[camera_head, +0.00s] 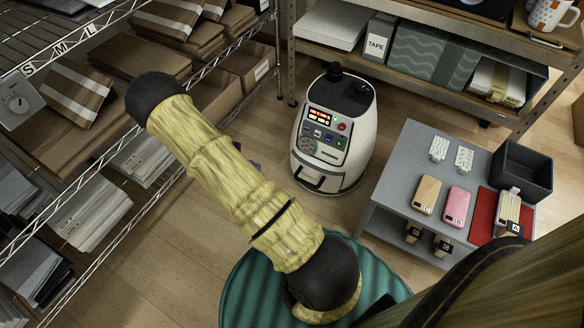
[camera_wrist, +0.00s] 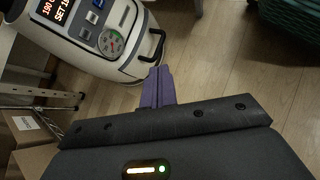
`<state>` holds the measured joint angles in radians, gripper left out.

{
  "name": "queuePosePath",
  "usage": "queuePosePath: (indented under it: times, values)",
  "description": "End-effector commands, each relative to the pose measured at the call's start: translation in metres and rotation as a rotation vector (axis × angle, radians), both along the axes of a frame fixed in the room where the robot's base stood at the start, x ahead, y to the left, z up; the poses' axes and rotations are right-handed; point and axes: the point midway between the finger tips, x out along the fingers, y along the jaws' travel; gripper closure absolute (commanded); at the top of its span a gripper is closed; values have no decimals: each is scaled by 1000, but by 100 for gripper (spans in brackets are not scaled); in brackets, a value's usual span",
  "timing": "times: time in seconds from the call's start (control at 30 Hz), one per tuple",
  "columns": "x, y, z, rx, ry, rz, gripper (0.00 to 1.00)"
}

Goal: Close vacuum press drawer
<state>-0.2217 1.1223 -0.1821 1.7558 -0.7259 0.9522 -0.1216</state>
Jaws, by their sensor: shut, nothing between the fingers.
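The vacuum press (camera_head: 348,112) is a white, rounded machine with a dark top on the floor at the centre of the head view. A grey panel on its front has a lit red display, buttons and a gauge. The drawer (camera_head: 318,181) is low on its front, with a dark handle; I cannot tell how far it stands out. In the wrist view the press (camera_wrist: 80,45) fills the upper left, and its dark handle (camera_wrist: 153,47) shows. My gripper (camera_wrist: 158,70) has purple fingers, shut and empty, just below the handle in the picture. Contact is unclear. My arm mostly hides the gripper in the head view.
A wire rack (camera_head: 150,185) with parcels and envelopes runs along the left. A shelf unit (camera_head: 420,95) stands behind the press. A grey table (camera_head: 400,165) with phone cases and a dark bin is on the right. Wooden floor is clear around the press.

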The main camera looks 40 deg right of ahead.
Motion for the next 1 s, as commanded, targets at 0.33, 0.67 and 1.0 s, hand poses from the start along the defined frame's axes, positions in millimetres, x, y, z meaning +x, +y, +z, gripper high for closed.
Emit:
queuePosePath:
  times: [0.33,0.67,1.0]
  values:
    - [22,-31,-112,-314,253,302,100]
    - [32,-40,-173,-530,383,512,100]
    - [32,-41,-173,-538,387,520,100]
